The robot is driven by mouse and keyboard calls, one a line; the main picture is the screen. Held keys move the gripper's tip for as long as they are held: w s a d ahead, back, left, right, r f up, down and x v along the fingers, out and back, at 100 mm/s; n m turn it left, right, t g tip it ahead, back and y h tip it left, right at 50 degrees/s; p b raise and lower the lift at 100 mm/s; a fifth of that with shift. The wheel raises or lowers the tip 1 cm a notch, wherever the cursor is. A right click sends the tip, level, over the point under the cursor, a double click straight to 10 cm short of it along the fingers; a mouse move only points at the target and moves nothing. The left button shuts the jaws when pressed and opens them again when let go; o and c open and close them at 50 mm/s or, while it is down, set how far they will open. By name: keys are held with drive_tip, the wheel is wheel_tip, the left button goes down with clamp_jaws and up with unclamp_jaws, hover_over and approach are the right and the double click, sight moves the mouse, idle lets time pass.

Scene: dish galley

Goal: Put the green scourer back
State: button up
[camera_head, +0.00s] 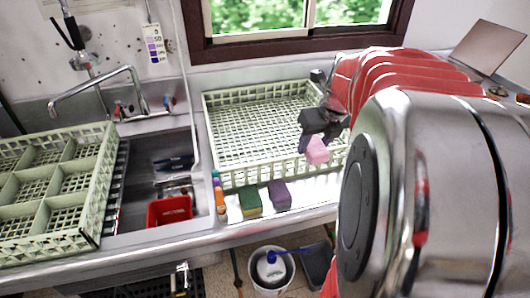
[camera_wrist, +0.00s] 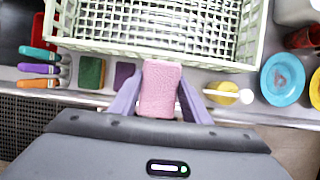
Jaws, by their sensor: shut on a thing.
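The green scourer (camera_head: 250,201), dark green with a yellowish side, sits on the counter strip in front of the pale dish rack. It also shows in the wrist view (camera_wrist: 91,72), left of my gripper and apart from it. My gripper (camera_head: 313,138) is shut on a pink sponge (camera_head: 317,151), held by the rack's front right part. In the wrist view the pink sponge (camera_wrist: 159,88) is between the two purple fingers of my gripper (camera_wrist: 158,104). A purple scourer (camera_head: 279,195) sits just right of the green one.
The pale dish rack (camera_head: 225,178) stands behind the scourers. Several colored-handled brushes (camera_head: 220,200) lie left of the green scourer. A sink with a red tub (camera_head: 169,211) is further left. In the wrist view, a blue bowl (camera_wrist: 282,78) and a yellow thing (camera_wrist: 228,91) are right.

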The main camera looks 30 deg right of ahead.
hover_over(305, 188)
drive_tip(key=s, duration=0.1)
drive_tip(key=f, duration=1.1)
drive_tip(key=shift+s+a+f, duration=0.1)
drive_tip(key=shift+s+a, duration=0.1)
drive_tip(key=shift+a, duration=0.05)
drive_tip(key=shift+f, duration=0.1)
drive_tip(key=shift+f, duration=1.95)
drive_tip(key=shift+f, duration=0.2)
drive_tip(key=o, duration=1.4)
drive_tip(key=shift+r, duration=0.1)
drive_tip(key=v, duration=1.3)
drive_tip(key=shift+s+a+r, duration=0.15)
drive_tip(key=shift+s+a, duration=0.1)
drive_tip(key=shift+s, duration=0.1)
